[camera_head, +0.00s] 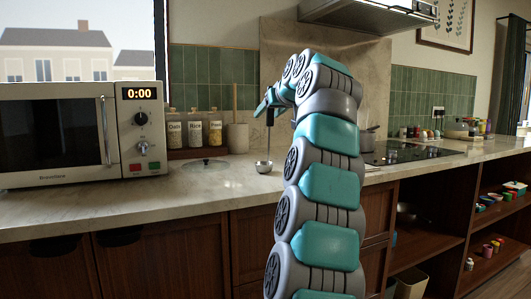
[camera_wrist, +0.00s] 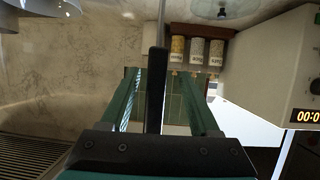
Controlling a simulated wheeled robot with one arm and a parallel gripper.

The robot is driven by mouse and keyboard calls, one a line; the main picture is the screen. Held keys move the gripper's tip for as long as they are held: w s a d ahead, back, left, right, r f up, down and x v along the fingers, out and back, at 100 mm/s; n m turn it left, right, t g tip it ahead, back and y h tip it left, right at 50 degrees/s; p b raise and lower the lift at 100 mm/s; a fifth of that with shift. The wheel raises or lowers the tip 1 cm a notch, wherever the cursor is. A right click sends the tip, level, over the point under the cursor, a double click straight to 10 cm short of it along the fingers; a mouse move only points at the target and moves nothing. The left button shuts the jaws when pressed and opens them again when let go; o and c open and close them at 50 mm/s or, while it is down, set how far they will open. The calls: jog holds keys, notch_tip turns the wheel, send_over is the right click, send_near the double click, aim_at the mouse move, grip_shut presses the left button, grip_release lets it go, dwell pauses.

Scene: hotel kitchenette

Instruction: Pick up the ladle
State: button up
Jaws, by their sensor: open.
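The ladle (camera_head: 264,167) has a shiny metal bowl low over the counter and a dark handle standing upright above it. Whether the bowl touches the counter is hard to tell. My gripper (camera_head: 268,104) is at the upper end of the handle, pointing left and down. In the wrist view the black ladle handle (camera_wrist: 156,85) runs between the two green fingers of my gripper (camera_wrist: 160,75). The fingers are open, with a gap visible on both sides of the handle. The bowl is not clear in the wrist view.
A microwave (camera_head: 82,132) stands on the left of the counter (camera_head: 120,199). A glass lid (camera_head: 205,164) lies left of the ladle. Behind are labelled jars (camera_head: 194,134) on a wooden rack and a utensil pot (camera_head: 238,138). A cooktop (camera_head: 408,152) is to the right.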

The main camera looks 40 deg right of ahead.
jog(key=x, duration=0.4)
jog(key=shift+d+f+p, duration=0.15)
jog(key=shift+d+p, duration=0.1)
jog(key=shift+p, duration=0.1)
grip_shut()
dwell(1.0)
